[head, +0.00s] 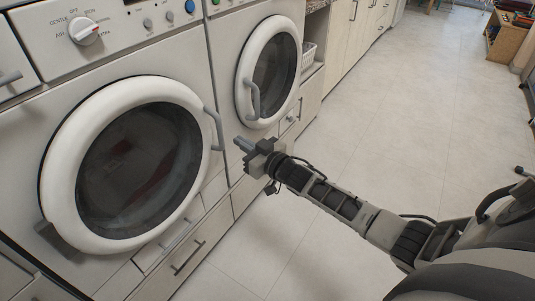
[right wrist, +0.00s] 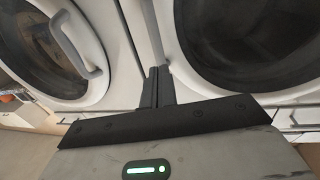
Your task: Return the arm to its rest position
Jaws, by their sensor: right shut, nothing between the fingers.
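My right arm (head: 340,203) reaches in from the right in the head view, stretched out over the floor toward the machines. My right gripper (head: 240,143) is shut and empty, in front of the gap between the two front-loading machines, close to the handle of the nearer one. In the right wrist view its shut fingers (right wrist: 156,86) point at the seam between the two machines. I cannot tell from these frames whether the fingers touch anything. My left gripper is not in view.
The nearer machine's round door (head: 60,165) looks shut, with dark cloth-like shapes behind the glass. The second machine's door (head: 250,55) also looks shut. Drawers (head: 185,258) run below. A white basket (head: 308,54) sits in a shelf. The tiled floor (head: 420,110) is open at right.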

